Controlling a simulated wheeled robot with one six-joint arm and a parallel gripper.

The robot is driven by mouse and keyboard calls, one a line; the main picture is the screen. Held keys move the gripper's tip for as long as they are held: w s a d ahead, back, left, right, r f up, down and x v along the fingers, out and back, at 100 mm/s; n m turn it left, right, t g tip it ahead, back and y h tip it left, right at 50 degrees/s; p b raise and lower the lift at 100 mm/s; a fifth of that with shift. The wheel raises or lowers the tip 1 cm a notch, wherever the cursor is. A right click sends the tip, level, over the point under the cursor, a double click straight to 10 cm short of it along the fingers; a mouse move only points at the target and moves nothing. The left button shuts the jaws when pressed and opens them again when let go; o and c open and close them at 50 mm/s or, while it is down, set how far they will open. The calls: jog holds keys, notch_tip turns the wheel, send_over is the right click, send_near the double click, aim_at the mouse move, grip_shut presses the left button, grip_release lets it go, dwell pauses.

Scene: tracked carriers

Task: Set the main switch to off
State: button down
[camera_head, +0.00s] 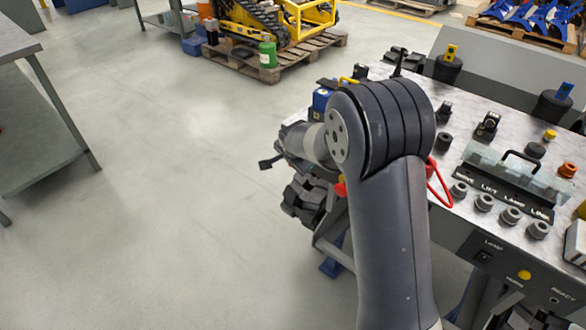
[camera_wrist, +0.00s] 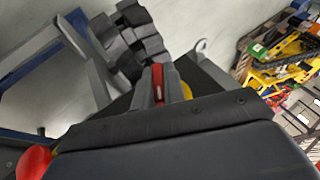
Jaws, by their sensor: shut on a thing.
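My gripper (camera_wrist: 158,85) is in the lower middle of the wrist view, with its jaws closed on a narrow red handle (camera_wrist: 157,78). A bit of yellow shows just right of it; this looks like the main switch, red on yellow. Its off and on marks are hidden, so I cannot tell its setting. In the head view my arm covers the gripper and most of the panel's near end. A small red and yellow part (camera_head: 340,188) shows just left of my arm there; I cannot tell if it is the same switch.
A red round knob (camera_wrist: 33,162) is at the wrist view's lower left. In the head view a red loop (camera_head: 440,185) sits beside my arm. The console top (camera_head: 465,120) on the right carries several knobs and a clear cover. Open floor (camera_head: 170,150) lies left.

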jog(key=shift+n+g+h+p, duration=0.3)
jog(key=shift+g+h+p, duration=0.2)
jog(key=shift+g+h, duration=0.4)
jog(key=shift+g+h+p, duration=0.6)
jog(key=shift+h+p, duration=0.1)
jog(key=shift+h, duration=0.1)
jog(key=c, duration=1.5)
grip_release()
jog(key=shift+r, duration=0.1)
jog(key=p+v, duration=0.1)
jog(key=v, duration=0.9)
jog(key=shift+s+a+r, duration=0.1)
jog(key=shift+a+r, duration=0.05)
jog(key=shift+r, duration=0.05)
